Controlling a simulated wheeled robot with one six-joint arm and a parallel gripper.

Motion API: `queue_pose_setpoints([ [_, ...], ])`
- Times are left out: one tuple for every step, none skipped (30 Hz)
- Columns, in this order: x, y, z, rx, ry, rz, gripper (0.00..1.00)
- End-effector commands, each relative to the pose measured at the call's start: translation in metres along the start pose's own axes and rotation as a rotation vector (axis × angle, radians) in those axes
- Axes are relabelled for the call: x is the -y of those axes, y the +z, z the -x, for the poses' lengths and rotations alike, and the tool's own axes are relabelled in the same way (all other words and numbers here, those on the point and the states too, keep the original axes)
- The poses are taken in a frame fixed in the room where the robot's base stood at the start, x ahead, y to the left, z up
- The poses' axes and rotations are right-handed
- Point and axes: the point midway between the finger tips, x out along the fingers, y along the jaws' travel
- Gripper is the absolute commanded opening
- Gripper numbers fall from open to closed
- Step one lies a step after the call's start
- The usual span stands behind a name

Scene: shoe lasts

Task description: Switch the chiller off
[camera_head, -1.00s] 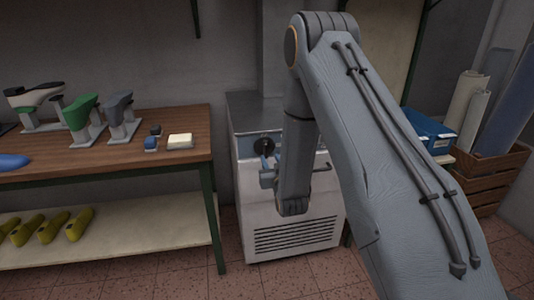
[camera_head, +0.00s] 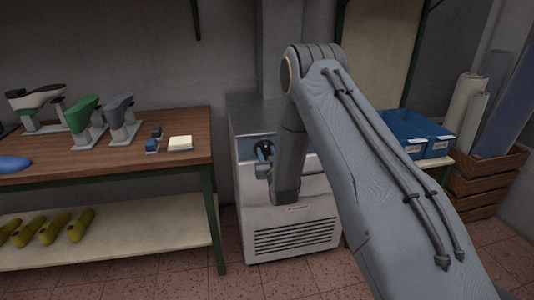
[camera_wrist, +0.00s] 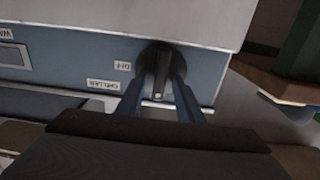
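The chiller (camera_head: 290,225) is a white and grey cabinet with a blue-grey panel and a vent grille, right of the table. Its dark round knob (camera_wrist: 157,62) shows in the wrist view, with a raised bar standing roughly upright in the picture. Upside-down labels reading OFF (camera_wrist: 123,66) and CHILLER (camera_wrist: 103,84) lie left of the knob. My gripper (camera_wrist: 160,84) is at the knob, its two blue fingers apart on either side of the bar. I cannot tell whether they touch it. In the head view my gripper (camera_head: 262,152) partly hides the knob.
A wooden table (camera_head: 100,160) with shoe-last stands and small blocks is left of the chiller. Yellow lasts (camera_head: 45,230) lie on its lower shelf. Blue bins (camera_head: 415,132) and a wooden crate (camera_head: 485,183) are at the right.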

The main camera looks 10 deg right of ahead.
Motion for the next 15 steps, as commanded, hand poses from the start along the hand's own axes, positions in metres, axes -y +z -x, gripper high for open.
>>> queue_pose_setpoints([
  [0.0001, 0.0001, 0.0001, 0.0, 0.0, 0.0, 0.34],
  [0.0001, 0.0, 0.0001, 0.0, 0.0, 0.0, 0.34],
  [0.0001, 0.0, 0.0001, 0.0, 0.0, 0.0, 0.34],
  [0.0001, 0.0, 0.0001, 0.0, 0.0, 0.0, 0.29],
  [0.0001, 0.0, 0.0002, 0.0, 0.0, 0.0, 0.23],
  [0.0001, -0.0001, 0.0002, 0.0, 0.0, 0.0, 0.17],
  [0.0001, -0.0001, 0.0002, 0.0, 0.0, 0.0, 0.12],
  [0.0001, -0.0001, 0.0002, 0.0, 0.0, 0.0, 0.07],
  [0.0001, -0.0001, 0.0002, 0.0, 0.0, 0.0, 0.0],
  [0.0001, -0.0002, 0.0002, 0.0, 0.0, 0.0, 0.0],
  [0.0001, -0.0002, 0.0002, 0.0, 0.0, 0.0, 0.0],
  [0.0001, -0.0002, 0.0002, 0.0, 0.0, 0.0, 0.0],
  [0.0001, -0.0002, 0.0002, -0.001, 0.0, -0.001, 0.0],
  [0.0001, -0.0002, 0.0002, -0.001, 0.0, -0.002, 0.0],
  [0.0001, -0.0002, 0.0002, -0.001, 0.0, -0.005, 0.0],
])
